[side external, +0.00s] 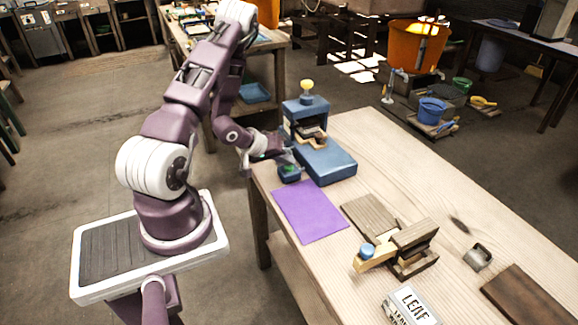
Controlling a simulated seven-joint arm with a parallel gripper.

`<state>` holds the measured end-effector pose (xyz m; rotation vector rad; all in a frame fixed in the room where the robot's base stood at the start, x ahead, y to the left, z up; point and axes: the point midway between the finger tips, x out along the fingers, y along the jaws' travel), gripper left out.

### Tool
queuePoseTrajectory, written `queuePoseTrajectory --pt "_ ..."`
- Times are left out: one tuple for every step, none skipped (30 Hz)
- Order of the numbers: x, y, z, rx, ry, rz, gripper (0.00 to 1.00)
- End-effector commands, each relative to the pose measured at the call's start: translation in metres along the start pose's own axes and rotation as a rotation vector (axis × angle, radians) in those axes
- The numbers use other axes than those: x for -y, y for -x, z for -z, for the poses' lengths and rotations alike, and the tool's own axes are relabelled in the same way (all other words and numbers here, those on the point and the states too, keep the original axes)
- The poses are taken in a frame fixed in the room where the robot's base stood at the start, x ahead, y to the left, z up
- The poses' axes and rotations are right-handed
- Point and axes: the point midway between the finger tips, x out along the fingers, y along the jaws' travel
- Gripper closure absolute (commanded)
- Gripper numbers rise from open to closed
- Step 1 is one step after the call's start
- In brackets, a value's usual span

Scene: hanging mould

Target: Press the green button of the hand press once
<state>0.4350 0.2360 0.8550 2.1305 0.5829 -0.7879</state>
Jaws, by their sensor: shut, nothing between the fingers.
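The hand press is blue, with a tall block (303,108) topped by a yellow knob and a low blue base (327,161) on the wooden table. A small dark blue box (289,177) with a green top, the green button (290,169), sits beside the base at its left. My gripper (286,159) is shut and empty, right at the button box and low over it. It partly hides the button, and I cannot tell whether it touches the button or whether the button is pressed down.
A purple sheet (309,211) lies flat in front of the press. A wooden tool with a blue knob (404,244), a small metal piece (478,257), a dark board (520,298) and a box lettered LEAF (409,306) are on the table. The table's right middle is mostly clear.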

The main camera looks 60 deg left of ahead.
Motion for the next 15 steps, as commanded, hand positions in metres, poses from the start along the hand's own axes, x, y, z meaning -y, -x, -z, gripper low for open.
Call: queuePoseTrajectory --pt "-0.0014 0.0021 0.0016 -0.001 0.001 0.000 1.00" --pt "-0.0024 0.0034 0.0026 -0.001 0.001 0.000 1.00" --pt "-0.0036 0.0053 0.0039 -0.001 0.001 0.000 1.00" --pt "-0.0043 0.0066 0.0046 -0.001 0.001 0.001 1.00" --pt "-0.0051 0.0078 0.0054 -0.001 0.001 0.001 1.00" --pt "-0.0060 0.0091 0.0064 -0.001 0.001 0.001 1.00" --pt "-0.0065 0.0098 0.0069 -0.001 0.001 0.001 1.00" --pt "-0.0068 0.0101 0.0071 -0.001 0.001 0.001 1.00" --pt "-0.0068 0.0102 0.0070 -0.001 0.001 0.001 1.00" --pt "-0.0068 0.0101 0.0069 -0.001 0.001 0.001 1.00" --pt "-0.0068 0.0101 0.0069 0.000 0.001 0.001 1.00" --pt "-0.0067 0.0101 0.0069 0.000 0.001 0.001 1.00" --pt "-0.0067 0.0100 0.0068 0.000 0.000 0.001 1.00" --pt "-0.0068 0.0100 0.0069 0.000 0.000 0.001 1.00" --pt "-0.0071 0.0104 0.0073 -0.001 0.000 0.001 1.00"
